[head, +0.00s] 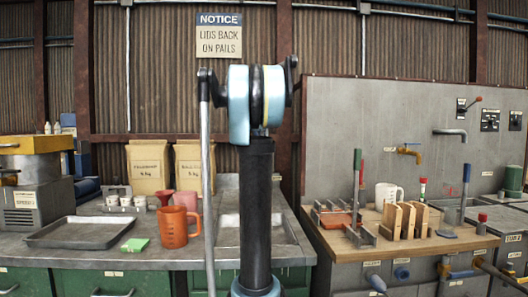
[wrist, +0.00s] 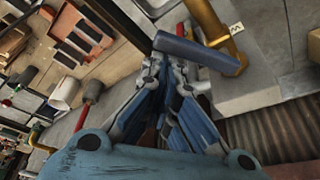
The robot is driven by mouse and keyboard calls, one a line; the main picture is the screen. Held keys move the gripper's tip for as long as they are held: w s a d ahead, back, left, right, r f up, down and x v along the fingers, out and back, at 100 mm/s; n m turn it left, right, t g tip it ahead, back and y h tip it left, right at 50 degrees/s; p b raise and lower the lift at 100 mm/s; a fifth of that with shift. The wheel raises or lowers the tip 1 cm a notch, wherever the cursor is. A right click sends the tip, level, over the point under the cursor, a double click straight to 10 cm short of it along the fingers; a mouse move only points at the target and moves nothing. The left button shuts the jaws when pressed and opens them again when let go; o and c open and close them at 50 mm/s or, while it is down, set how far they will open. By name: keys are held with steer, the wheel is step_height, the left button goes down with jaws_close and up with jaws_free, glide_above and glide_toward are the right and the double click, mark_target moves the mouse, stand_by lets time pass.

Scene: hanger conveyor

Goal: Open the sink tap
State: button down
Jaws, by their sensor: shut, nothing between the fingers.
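The tap is brass with a blue lever. In the head view the tap (head: 405,152) sticks out from the grey back panel, above the wooden-topped bench. In the wrist view the brass tap body (wrist: 207,18) is at the upper middle, and its blue lever (wrist: 195,52) lies across the picture just past my fingertips. My gripper (wrist: 168,68) is shut and empty, with its fingertips close to the lever. I cannot tell whether they touch it. In the head view my arm rises in the middle, and I cannot make out the gripper there.
A wooden-topped bench (head: 355,246) below the panel holds wooden blocks (head: 404,220), tools and a white mug (head: 388,195). A grey spout (head: 450,132) is on the panel right of the tap. An orange jug (head: 174,227) and a tray (head: 75,246) stand on the left bench.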

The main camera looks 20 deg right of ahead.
steer(key=shift+w, duration=0.15)
steer(key=w+d, duration=0.2)
steer(key=d, duration=0.2)
steer(key=w+v, duration=0.1)
steer(key=v, duration=0.9)
steer(key=shift+s+a, duration=0.25)
